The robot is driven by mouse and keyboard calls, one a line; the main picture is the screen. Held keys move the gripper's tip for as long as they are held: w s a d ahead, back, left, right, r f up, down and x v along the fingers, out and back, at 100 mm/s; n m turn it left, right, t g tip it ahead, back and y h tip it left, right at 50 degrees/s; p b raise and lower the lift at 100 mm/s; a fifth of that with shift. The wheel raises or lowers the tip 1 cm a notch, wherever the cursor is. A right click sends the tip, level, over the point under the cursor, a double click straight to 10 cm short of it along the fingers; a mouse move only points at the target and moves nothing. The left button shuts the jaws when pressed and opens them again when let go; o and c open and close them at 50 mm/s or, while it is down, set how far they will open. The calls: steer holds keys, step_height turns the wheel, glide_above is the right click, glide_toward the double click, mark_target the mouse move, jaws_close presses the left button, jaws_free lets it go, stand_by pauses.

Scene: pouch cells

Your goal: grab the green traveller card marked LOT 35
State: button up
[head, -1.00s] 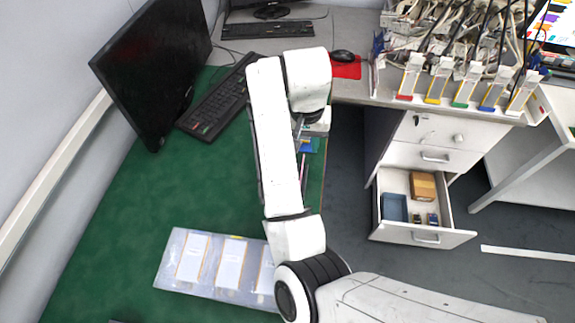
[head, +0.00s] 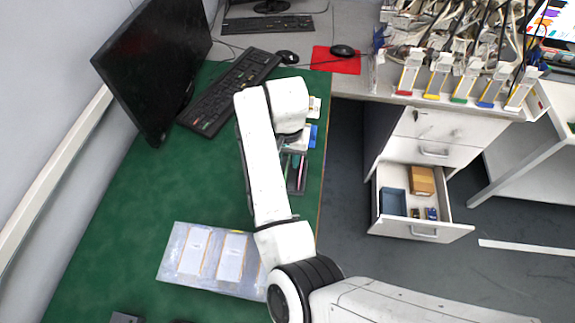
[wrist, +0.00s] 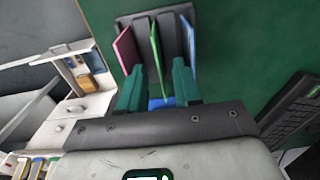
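A green card (wrist: 155,48) stands on edge in the middle of a dark slotted rack (wrist: 172,22) in the wrist view. A pink card (wrist: 125,50) stands to its left and a blue card (wrist: 188,42) to its right. No lot marking is readable. My gripper (wrist: 159,67) is open, its two teal fingers apart on either side of the green card's near end. I cannot tell whether either finger touches it.
A keyboard (head: 230,93) and monitor (head: 150,70) stand on the green mat (head: 130,185) at left. A tray of pale pouches (head: 174,258) lies at the near end. An open drawer (head: 423,228) juts out to the right. A blue item (wrist: 160,103) lies between the finger bases.

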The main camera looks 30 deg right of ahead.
steer(key=shift+f, duration=0.9)
jaws_close()
